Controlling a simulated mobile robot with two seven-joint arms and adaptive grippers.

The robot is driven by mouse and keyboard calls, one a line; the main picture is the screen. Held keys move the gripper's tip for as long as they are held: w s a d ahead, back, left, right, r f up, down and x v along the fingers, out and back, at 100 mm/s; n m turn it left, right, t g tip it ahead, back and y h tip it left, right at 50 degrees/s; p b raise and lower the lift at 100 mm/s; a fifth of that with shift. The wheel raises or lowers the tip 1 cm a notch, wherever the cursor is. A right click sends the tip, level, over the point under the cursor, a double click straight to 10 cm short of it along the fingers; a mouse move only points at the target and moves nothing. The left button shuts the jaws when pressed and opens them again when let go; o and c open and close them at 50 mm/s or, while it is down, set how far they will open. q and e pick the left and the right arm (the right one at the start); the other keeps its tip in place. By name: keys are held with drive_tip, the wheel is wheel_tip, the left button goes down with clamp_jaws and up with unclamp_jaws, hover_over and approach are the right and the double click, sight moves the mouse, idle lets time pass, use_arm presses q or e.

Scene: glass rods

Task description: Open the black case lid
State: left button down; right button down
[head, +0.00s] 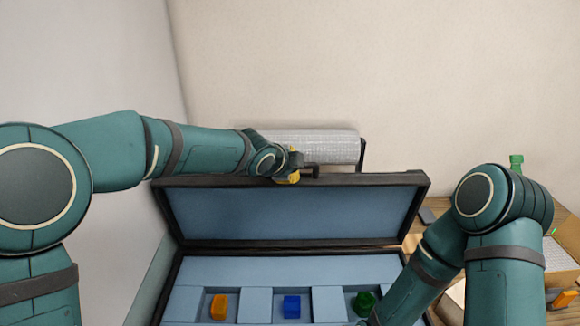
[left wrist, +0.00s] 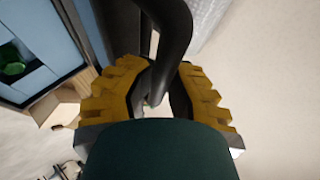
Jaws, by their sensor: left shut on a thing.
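The black case's lid (head: 290,212) stands raised, its blue-lined inside facing me. Its black handle (head: 318,168) is at the top edge. My left gripper (head: 296,172) is at that handle. In the left wrist view the yellow fingers of the left gripper (left wrist: 155,92) close around the black handle (left wrist: 172,45). The blue-lined case base (head: 257,268) below is open to view. It has compartments holding an orange piece (head: 219,306), a blue piece (head: 291,306) and a green piece (head: 364,302). My right arm reaches down at the right; its gripper is out of view.
A grey textured panel (head: 305,146) stands behind the lid, by the wall. My right forearm overlaps the case's right side.

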idle(0.3)
use_arm(q)
drive_tip(key=c, duration=0.9)
unclamp_jaws()
drive_tip(key=shift+s, duration=0.1)
drive_tip(key=v, duration=1.2)
